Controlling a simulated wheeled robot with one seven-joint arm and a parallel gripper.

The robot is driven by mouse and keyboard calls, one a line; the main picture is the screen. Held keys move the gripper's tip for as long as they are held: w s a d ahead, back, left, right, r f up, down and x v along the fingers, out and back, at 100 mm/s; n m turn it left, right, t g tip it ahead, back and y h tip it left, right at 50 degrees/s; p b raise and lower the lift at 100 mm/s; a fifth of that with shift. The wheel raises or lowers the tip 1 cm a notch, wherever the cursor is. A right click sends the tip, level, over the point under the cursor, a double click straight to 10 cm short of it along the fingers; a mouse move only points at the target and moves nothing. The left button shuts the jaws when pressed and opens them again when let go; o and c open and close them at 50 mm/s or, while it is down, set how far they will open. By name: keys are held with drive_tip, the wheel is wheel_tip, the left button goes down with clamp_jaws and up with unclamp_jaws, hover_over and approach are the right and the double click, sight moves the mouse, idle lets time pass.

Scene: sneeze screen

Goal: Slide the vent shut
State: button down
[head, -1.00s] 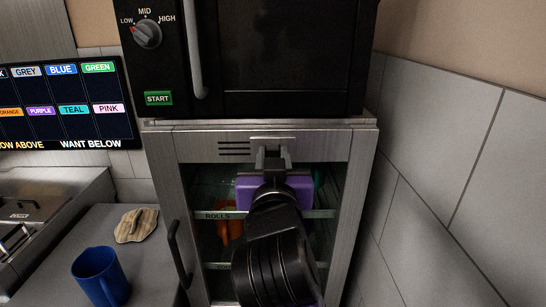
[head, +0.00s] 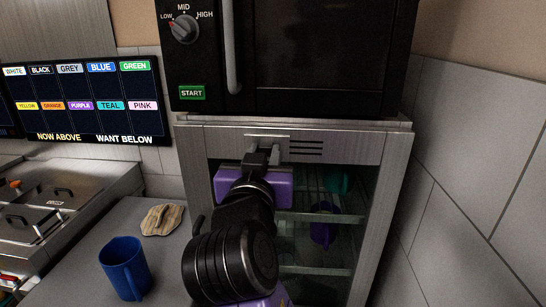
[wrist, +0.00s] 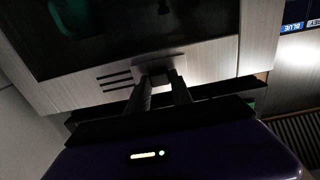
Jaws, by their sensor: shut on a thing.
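The vent is a group of dark horizontal slots (head: 306,148) in the metal panel at the top of the glass-fronted cabinet. Its small metal slide (head: 262,140) sits left of the visible slots. My gripper (head: 262,156) is shut on the slide's tab. In the wrist view the gripper's fingers (wrist: 160,80) reach the slide (wrist: 158,66), with the slots (wrist: 115,78) beside it on the left of the picture. Any slots behind the slide are hidden.
A black oven (head: 320,50) with a start button stands on the cabinet (head: 398,170). A tiled wall (head: 480,170) is close on the right. Cups show behind the glass.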

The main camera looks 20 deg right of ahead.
drive_tip(key=shift+a, duration=0.2)
drive_tip(key=c, duration=1.1)
unclamp_jaws()
drive_tip(key=shift+w, duration=0.1)
drive_tip(key=b+v, duration=0.2)
drive_tip(key=v, duration=0.6)
